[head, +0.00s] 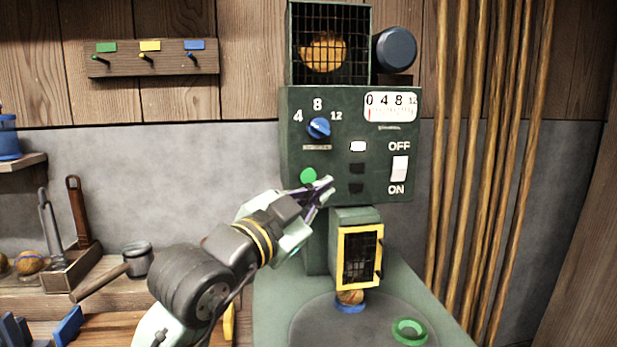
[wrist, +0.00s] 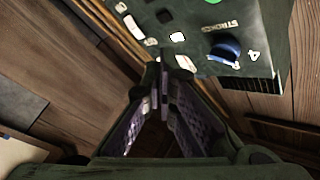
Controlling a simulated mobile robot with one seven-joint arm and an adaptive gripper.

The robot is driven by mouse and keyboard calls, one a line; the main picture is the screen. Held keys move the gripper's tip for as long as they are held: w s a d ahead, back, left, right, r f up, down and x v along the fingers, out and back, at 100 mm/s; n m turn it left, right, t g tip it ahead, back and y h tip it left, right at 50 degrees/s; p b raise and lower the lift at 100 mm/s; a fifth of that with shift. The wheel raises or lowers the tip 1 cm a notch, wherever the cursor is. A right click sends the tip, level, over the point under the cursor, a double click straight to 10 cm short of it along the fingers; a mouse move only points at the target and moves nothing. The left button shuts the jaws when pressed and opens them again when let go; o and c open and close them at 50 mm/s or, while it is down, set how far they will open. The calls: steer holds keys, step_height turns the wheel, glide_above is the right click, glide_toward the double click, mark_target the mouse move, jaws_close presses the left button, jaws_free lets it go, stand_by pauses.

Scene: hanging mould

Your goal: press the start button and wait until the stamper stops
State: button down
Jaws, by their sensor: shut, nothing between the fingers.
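The green stamping machine (head: 295,130) stands in the middle of the head view. On its front panel is a round green button (head: 308,175), below a blue knob (head: 319,128) marked 4, 8 and 12. My gripper (head: 327,187) is shut and empty, its tips just right of and slightly below the green button; I cannot tell whether they touch the panel. In the wrist view the shut fingers (wrist: 163,80) show before the panel, with the green button (wrist: 213,2) cut by the top edge. A yellow-framed window (head: 359,256) sits above a patterned ball (head: 349,297) on a blue holder.
The panel carries an OFF/ON switch (head: 399,168), a numbered dial (head: 391,106) and a white lit lamp (head: 358,146) above two dark ones. A green ring (head: 410,331) sits on the round plate.

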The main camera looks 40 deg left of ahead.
mark_target(308, 177)
steer(key=w+a+p, duration=0.1)
steer(key=w+a, duration=0.4)
steer(key=a, duration=0.1)
steer(key=shift+w+a, duration=0.2)
steer(key=shift+w, duration=0.05)
steer(key=shift+w+a, duration=0.1)
steer(key=shift+a, duration=0.05)
stand_by(1.3)
steer(key=shift+w+a, duration=0.15)
steer(key=shift+a, duration=0.05)
